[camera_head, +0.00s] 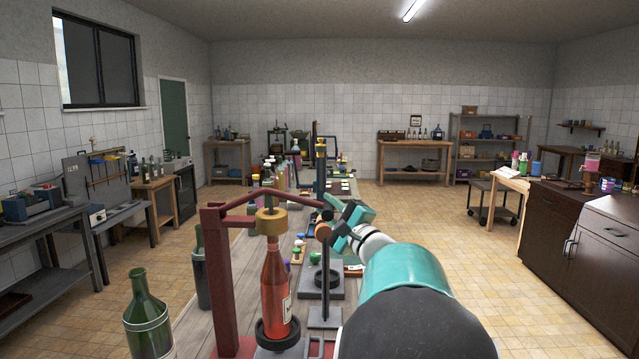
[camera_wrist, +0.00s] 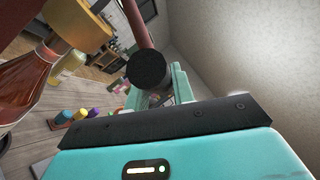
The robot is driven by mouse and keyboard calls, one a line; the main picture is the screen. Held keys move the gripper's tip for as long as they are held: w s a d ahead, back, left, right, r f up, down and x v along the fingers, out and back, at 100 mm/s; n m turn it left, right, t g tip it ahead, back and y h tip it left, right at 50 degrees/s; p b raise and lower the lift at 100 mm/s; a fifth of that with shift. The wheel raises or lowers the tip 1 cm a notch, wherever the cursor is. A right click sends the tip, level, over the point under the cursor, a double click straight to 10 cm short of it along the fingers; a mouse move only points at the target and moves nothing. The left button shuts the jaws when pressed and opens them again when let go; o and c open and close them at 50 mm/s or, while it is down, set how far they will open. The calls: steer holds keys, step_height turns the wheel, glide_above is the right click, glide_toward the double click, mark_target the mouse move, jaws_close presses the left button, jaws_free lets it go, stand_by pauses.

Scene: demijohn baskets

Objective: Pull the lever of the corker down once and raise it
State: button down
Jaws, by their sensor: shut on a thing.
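The corker is a dark red frame (camera_head: 222,280) standing on the wooden bench, with a brass head (camera_head: 270,221) over a red bottle (camera_head: 275,285). Its red lever (camera_head: 292,200) runs from the frame's upper left over the head to the right, raised and close to level at its end. My gripper (camera_head: 334,222) is at the lever's right end, shut on the lever. In the wrist view the lever (camera_wrist: 136,24) ends in a round black grip (camera_wrist: 149,69) between my teal fingers. The brass head (camera_wrist: 78,25) and bottle (camera_wrist: 22,84) are at left. The exact finger contact is partly hidden.
A green bottle (camera_head: 148,315) is at front left. Several bottles and small coloured items stand farther along the bench.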

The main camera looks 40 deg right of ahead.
steer(key=shift+w+a+f, duration=0.15)
steer(key=shift+a+f, duration=0.05)
steer(key=shift+f, duration=0.75)
steer(key=shift+w+a+f, duration=0.15)
steer(key=shift+f, duration=0.85)
steer(key=shift+w+a+f, duration=0.15)
steer(key=shift+a+f, duration=0.05)
steer(key=shift+f, duration=0.75)
steer(key=c, duration=1.1)
jaws_free()
steer(key=shift+w, duration=0.15)
steer(key=v, duration=1.4)
steer(key=shift+d+r, duration=0.15)
steer(key=shift+d, duration=0.1)
